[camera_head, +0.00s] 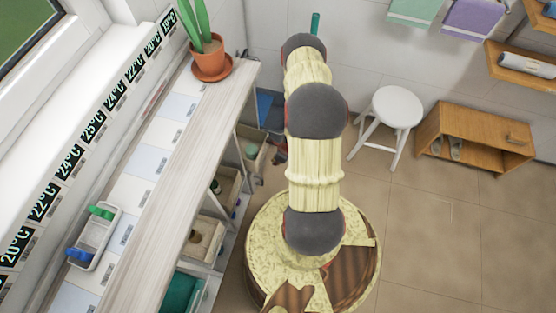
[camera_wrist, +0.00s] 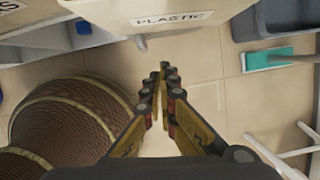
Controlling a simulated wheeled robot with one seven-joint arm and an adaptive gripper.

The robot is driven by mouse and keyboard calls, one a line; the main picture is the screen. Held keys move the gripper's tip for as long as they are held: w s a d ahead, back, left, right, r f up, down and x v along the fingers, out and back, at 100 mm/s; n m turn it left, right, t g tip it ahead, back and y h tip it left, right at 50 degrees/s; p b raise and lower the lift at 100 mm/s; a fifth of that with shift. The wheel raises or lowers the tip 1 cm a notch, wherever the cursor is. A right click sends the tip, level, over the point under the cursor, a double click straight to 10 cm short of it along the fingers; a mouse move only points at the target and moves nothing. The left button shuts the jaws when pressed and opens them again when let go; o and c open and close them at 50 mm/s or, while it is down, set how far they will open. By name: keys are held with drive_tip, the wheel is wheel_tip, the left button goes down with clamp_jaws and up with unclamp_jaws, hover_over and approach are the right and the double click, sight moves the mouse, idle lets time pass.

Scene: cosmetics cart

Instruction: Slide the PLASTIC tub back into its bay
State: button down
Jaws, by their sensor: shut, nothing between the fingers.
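The PLASTIC tub (camera_wrist: 150,8) is a beige box at the top of the wrist view. Its white label faces me, and its upper part is cut off by the picture edge. My gripper (camera_wrist: 163,72) is shut and empty, with the fingertips below the label in the picture and some floor showing between them and the tub. In the head view a pale tub (camera_head: 262,160) juts out at the far end of the shelf unit (camera_head: 190,165); its label cannot be read. My gripper is hidden behind my arm there.
Other tubs, one beige (camera_head: 205,238) and one teal (camera_head: 180,292), sit in nearer bays. A white stool (camera_head: 398,105) and a wooden cabinet (camera_head: 470,140) stand to the right. A teal brush head (camera_wrist: 266,58) and a dark grey bin (camera_wrist: 285,18) lie right of the tub.

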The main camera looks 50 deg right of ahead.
sight(255, 154)
drive_tip(key=shift+w+a+f+b, duration=0.2)
drive_tip(key=shift+w+f, duration=0.05)
drive_tip(key=shift+w, duration=0.45)
drive_tip(key=shift+w+a+f+b, duration=0.2)
drive_tip(key=shift+w+f, duration=0.1)
drive_tip(key=shift+w, duration=0.45)
drive_tip(key=shift+w+a+f+b, duration=0.15)
drive_tip(key=shift+w+a+f, duration=0.1)
drive_tip(key=shift+w, duration=0.45)
drive_tip(key=w, duration=0.2)
drive_tip(key=w+a, duration=0.1)
drive_tip(key=w, duration=0.1)
drive_tip(key=w+b, duration=0.1)
drive_tip(key=w, duration=0.1)
drive_tip(key=shift+w+a, duration=0.2)
drive_tip(key=shift+a, duration=0.1)
